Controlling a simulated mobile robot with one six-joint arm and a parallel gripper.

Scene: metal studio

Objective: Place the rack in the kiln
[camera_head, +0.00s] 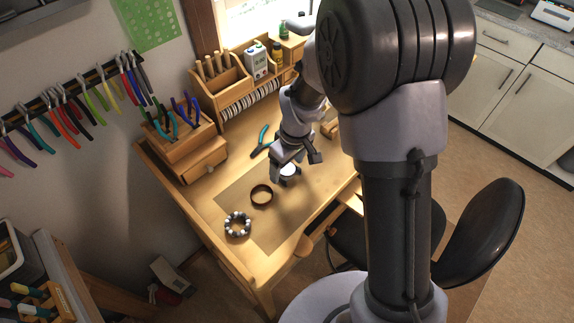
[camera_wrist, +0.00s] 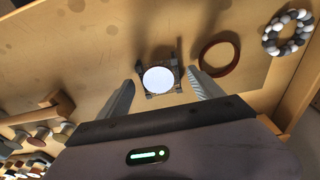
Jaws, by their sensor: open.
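A small dark stand (camera_wrist: 150,93), which looks like the rack, bears a round white disc (camera_wrist: 158,79). It stands on the workbench between my gripper's fingers in the wrist view. My gripper (camera_wrist: 163,84) is open, with one finger to each side of the stand. I cannot tell whether the fingers touch it. In the head view my gripper (camera_head: 294,160) is over the middle of the bench, and the white disc (camera_head: 288,170) shows just below it. The gripper partly hides the stand there. I cannot make out a kiln in either view.
A brown ring (camera_head: 261,194) and a beaded bracelet (camera_head: 237,225) lie beside the stand on the workbench (camera_head: 290,237). Teal-handled pliers (camera_head: 261,141) lie behind. Wooden tool holders (camera_head: 185,150) line the back. A dark chair (camera_head: 484,230) stands at the right. A hammer (camera_wrist: 50,103) shows in the wrist view.

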